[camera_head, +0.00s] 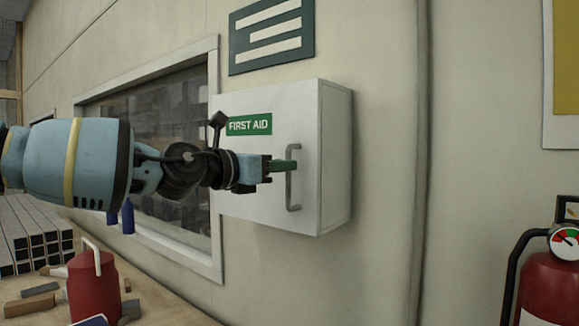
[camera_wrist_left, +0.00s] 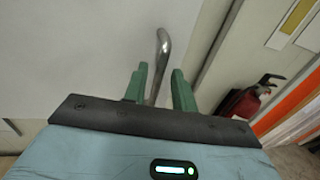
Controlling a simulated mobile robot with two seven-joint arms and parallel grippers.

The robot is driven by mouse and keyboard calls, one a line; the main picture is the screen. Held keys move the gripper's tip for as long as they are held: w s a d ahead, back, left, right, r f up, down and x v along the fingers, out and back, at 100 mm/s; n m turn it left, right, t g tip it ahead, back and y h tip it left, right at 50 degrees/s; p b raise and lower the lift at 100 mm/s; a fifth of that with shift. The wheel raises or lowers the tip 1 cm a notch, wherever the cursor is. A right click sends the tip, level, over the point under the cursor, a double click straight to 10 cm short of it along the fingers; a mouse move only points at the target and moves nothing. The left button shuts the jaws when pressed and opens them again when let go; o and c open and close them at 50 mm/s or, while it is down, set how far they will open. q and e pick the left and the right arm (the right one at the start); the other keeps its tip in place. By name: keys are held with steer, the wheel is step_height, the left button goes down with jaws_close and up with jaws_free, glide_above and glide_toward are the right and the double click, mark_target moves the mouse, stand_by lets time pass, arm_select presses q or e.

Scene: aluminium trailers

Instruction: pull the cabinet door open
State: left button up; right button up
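The white first aid cabinet (camera_head: 335,160) hangs on the wall in the head view. Its door (camera_head: 262,103) bears a green FIRST AID label and looks shut. A grey vertical bar handle (camera_head: 292,190) sits near the door's right edge; it also shows in the left wrist view (camera_wrist_left: 161,50). My left gripper (camera_head: 294,165) is at the handle's upper part. In the left wrist view its green fingers (camera_wrist_left: 158,85) are apart, with the bar between them and a gap on the right side. My right gripper is not in view.
A window (camera_head: 165,110) is left of the cabinet. Below it, a bench holds a red can (camera_head: 92,290) and several metal bars (camera_head: 35,235). A fire extinguisher (camera_head: 550,290) stands at the lower right.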

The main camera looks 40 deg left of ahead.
mark_target(289, 203)
arm_select(q)
steer(key=shift+w+d, duration=0.1)
steer(key=shift+w, duration=1.4)
jaws_close()
